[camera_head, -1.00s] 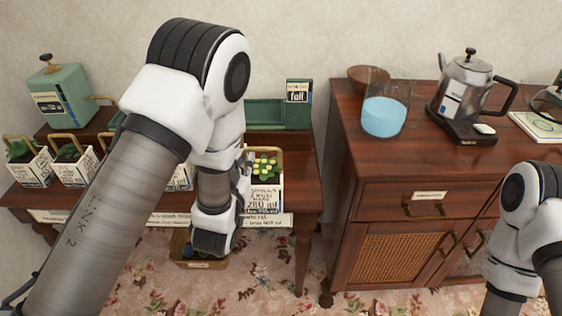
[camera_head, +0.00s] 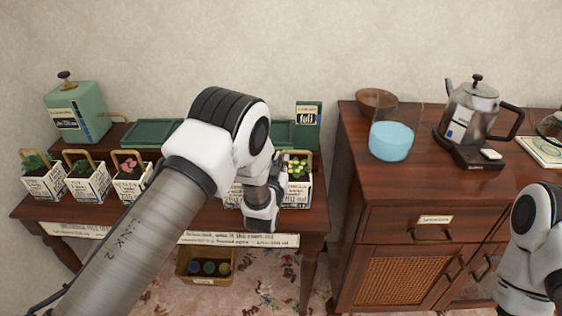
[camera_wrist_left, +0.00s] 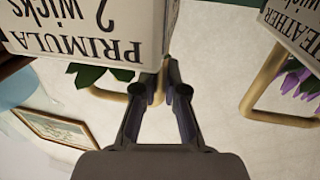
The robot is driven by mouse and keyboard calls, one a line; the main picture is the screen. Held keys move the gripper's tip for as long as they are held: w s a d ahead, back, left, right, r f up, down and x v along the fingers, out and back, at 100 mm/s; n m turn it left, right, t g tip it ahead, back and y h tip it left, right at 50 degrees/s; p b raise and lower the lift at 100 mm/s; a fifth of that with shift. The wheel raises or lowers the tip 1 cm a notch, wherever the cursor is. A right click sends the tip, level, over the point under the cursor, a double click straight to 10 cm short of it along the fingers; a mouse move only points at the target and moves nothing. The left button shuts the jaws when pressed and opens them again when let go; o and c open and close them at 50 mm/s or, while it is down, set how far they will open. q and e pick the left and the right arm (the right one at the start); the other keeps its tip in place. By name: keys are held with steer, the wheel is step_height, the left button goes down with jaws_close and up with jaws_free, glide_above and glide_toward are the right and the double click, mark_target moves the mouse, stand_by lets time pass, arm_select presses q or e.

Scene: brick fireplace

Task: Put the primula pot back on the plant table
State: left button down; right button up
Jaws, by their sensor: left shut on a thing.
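The primula pot (camera_head: 298,188), a white lettered pot with yellow flowers and a tan loop handle, is at the right end of the plant table (camera_head: 318,218). My left gripper (camera_head: 284,172) is beside it on its left. In the left wrist view the primula pot (camera_wrist_left: 75,35) appears upside down, its label reading PRIMULA. There my left gripper (camera_wrist_left: 163,92) is shut on the pot's handle. Whether the pot's base touches the tabletop I cannot tell. My right arm shows at the right edge; its gripper is out of view.
A heather pot (camera_wrist_left: 297,27) with purple flowers stands close beside. Several potted plants line the table's left, including a pink-flowered pot (camera_head: 130,185). A green watering can (camera_head: 80,112) and green trays (camera_head: 152,133) are behind. A wooden cabinet (camera_head: 440,200) stands right; a box (camera_head: 203,268) sits below.

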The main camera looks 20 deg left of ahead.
arm_select(q)
steer(key=shift+w+f, duration=0.1)
steer(key=shift+f, duration=0.25)
steer(key=c, duration=1.2)
jaws_free()
